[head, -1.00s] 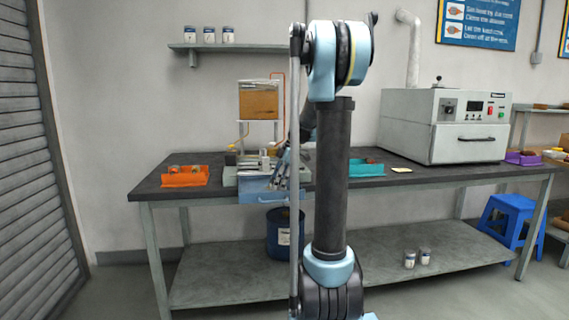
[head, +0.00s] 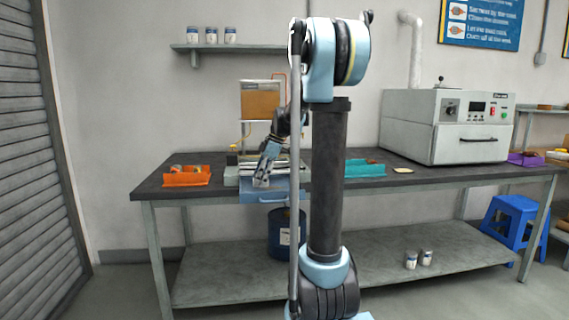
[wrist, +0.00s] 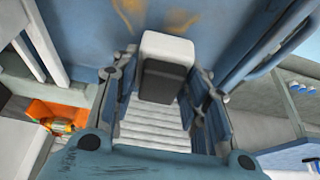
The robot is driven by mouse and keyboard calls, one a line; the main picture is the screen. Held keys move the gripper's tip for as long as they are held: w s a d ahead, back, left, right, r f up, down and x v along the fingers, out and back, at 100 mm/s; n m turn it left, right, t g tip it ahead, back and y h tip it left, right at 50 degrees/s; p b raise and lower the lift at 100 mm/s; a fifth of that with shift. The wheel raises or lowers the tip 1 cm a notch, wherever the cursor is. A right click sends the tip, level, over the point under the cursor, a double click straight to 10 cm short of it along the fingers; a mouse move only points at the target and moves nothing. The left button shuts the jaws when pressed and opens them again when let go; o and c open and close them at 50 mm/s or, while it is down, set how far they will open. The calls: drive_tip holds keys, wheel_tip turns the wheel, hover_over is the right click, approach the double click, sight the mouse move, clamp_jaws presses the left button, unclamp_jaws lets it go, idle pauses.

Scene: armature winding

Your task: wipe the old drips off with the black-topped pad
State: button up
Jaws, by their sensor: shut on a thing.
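My gripper (wrist: 163,75) is shut on the black-topped pad (wrist: 163,80), which has a white body and a dark top. In the wrist view the pad sits between the two fingers, over a blue surface. Orange-brown drips (wrist: 178,23) mark the blue tray (wrist: 90,40) beyond the pad's far end. Whether the pad touches the tray is unclear. In the head view my gripper (head: 262,180) is low over the front of the blue tray (head: 258,196) at the bench's front edge, and the pad is too small to make out.
An orange bin (head: 187,178) stands left on the bench (head: 420,178), and a teal bin (head: 364,169) right of my arm. A grey oven (head: 445,128) stands farther right. A blue drum (head: 284,235) is under the bench.

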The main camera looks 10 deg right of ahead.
drive_tip(key=shift+w+d+r, duration=0.1)
drive_tip(key=shift+d+r, duration=0.05)
drive_tip(key=shift+r, duration=2.5)
